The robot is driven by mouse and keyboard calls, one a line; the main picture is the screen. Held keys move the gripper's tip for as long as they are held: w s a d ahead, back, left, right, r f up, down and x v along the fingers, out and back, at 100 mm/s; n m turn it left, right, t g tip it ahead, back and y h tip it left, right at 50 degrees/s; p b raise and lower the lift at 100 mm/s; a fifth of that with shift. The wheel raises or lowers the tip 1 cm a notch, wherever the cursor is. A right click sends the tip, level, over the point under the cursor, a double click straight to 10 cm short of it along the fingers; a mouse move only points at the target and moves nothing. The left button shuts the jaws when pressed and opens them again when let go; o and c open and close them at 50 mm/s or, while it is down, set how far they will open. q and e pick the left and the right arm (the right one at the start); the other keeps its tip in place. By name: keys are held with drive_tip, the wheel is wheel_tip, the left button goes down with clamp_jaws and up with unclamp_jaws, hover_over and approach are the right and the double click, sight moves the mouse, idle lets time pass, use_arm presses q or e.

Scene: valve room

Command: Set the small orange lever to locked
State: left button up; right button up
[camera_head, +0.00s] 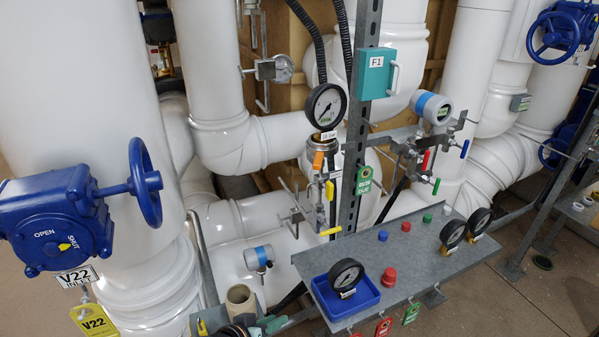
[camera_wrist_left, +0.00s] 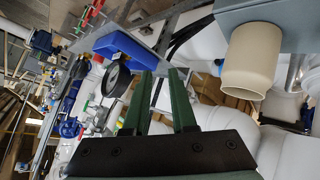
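The small orange lever (camera_head: 318,160) sits on the thin pipe fittings below the large round gauge, left of the grey upright post. It stands roughly upright, just above a yellow lever (camera_head: 329,190). I cannot make out any locked marking. My left gripper shows at the bottom edge of the head view (camera_head: 272,324), well below the orange lever and apart from it. In the left wrist view its two green fingers (camera_wrist_left: 164,98) are apart with nothing between them. I cannot pick out the orange lever in that view. My right gripper is not in view.
A grey shelf (camera_head: 345,252) juts out right of my left gripper, with a blue tray (camera_head: 364,304) holding a gauge. A beige cup (camera_head: 241,300) stands close by; it also shows in the left wrist view (camera_wrist_left: 252,60). A yellow-handled valve (camera_head: 330,231) and the post (camera_head: 355,130) crowd the lever.

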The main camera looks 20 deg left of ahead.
use_arm(q)
drive_tip(key=w+a+r+n, duration=0.1)
drive_tip(key=w+r, duration=0.1)
drive_tip(key=w+a+r+n+t+b, duration=0.1)
drive_tip(key=w+r, duration=0.1)
drive_tip(key=w+a+r+n, duration=0.1)
drive_tip(key=w+r, duration=0.1)
drive_tip(key=shift+w+a+r+n+h+b, duration=0.15)
drive_tip(key=shift+w+r+n+h+b, duration=0.05)
drive_tip(key=shift+r+n+h+b, duration=0.1)
drive_tip(key=c, duration=0.3)
drive_tip(key=w+r, duration=0.1)
drive_tip(key=r, duration=0.1)
drive_tip(key=w+a+r+n+t+h+b, duration=0.1)
drive_tip(key=r, duration=0.2)
drive_tip(key=w+a+r+n, duration=0.1)
drive_tip(key=r, duration=0.1)
drive_tip(key=shift+w+r+t+h+b, duration=0.15)
drive_tip(key=shift+r+t+h+b, duration=0.15)
drive_tip(key=shift+t+b, duration=0.1)
clamp_jaws()
wheel_tip(320, 180, up, 17)
drive_tip(key=s+a+n+t+h+b, duration=0.1)
drive_tip(key=s+n+t+h+b, duration=0.1)
drive_tip(key=h, duration=0.3)
drive_tip(key=shift+s+a+r+b, duration=0.15)
drive_tip(key=shift+a+r+b, duration=0.05)
drive_tip(key=shift+b, duration=0.25)
